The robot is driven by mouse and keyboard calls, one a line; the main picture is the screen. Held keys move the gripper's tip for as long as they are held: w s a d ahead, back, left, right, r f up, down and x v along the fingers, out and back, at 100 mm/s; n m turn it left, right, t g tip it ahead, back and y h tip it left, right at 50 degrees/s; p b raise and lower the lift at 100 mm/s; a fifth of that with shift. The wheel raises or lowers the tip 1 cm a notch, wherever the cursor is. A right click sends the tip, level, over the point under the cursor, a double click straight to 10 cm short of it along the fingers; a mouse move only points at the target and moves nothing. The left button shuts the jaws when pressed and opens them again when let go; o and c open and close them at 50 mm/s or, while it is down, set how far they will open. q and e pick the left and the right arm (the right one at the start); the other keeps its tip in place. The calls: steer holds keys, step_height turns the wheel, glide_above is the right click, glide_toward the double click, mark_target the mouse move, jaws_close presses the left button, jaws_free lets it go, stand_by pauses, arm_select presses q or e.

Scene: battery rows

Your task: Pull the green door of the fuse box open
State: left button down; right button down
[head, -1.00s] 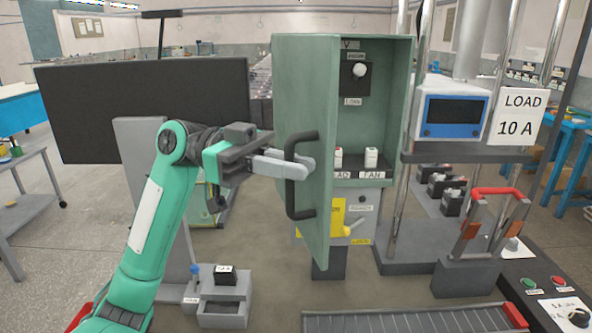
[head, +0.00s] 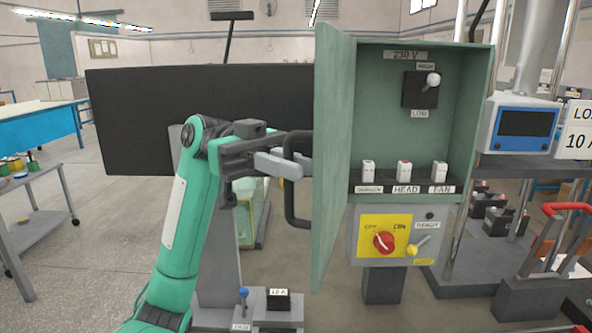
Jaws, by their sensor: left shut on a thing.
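The fuse box (head: 468,120) is a green cabinet on a post, right of the middle. Its green door (head: 335,160) is swung wide open on the left side and shows nearly edge-on. A dark handle (head: 290,205) sits on the door's outer face. My left gripper (head: 300,166) is shut on the handle; its fingertips are partly hidden by the handle and the door. Inside the box show a black switch (head: 421,90) with a white knob and a row of three white fuses (head: 404,171). My right gripper is not in view.
A large black panel (head: 130,120) stands behind my left arm.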

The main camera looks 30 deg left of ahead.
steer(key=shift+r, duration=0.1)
arm_select(q)
steer(key=c, duration=1.8)
jaws_free()
